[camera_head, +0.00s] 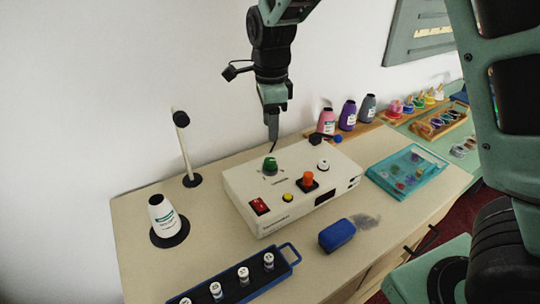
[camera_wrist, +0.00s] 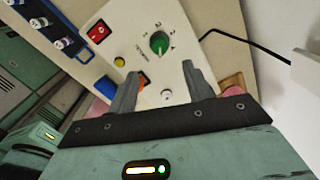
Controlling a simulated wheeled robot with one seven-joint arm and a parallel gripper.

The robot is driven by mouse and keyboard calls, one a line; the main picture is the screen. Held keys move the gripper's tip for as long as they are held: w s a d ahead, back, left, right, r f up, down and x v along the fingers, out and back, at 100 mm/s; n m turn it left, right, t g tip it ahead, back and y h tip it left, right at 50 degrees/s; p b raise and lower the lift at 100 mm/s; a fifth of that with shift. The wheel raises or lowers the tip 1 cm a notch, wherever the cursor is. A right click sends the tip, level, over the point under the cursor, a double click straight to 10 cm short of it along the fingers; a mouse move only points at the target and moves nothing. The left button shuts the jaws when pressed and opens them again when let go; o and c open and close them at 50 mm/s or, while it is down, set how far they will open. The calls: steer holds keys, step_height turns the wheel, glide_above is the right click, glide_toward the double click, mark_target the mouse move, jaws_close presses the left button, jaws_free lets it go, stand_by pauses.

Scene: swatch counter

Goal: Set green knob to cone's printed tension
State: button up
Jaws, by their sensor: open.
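The green knob (camera_head: 270,165) stands on the top face of a white control box (camera_head: 240,188). In the wrist view the green knob (camera_wrist: 159,42) has a pale pointer line and printed numbers around it, too small to read surely. The white cone (camera_head: 162,213) stands upright on a black disc at the left, with a label whose print I cannot read. My gripper (camera_head: 272,140) is above the box, just behind and over the knob. In the wrist view my gripper (camera_wrist: 160,80) is open and empty, its fingers apart, with the knob beyond the fingertips.
The box also carries a red switch (camera_head: 259,206), a yellow button (camera_head: 288,197), an orange knob (camera_head: 308,178) and a white knob (camera_head: 323,164). A blue rack (camera_head: 236,281) with white spools, a blue block (camera_head: 337,235) and a teal tray (camera_head: 408,171) surround it. A post (camera_head: 186,150) stands behind the cone.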

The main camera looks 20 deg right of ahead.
mark_target(270, 160)
step_height(270, 160, down, 10)
steer(key=shift+f+p, duration=0.25)
steer(key=shift+p, duration=0.05)
steer(key=c, duration=1)
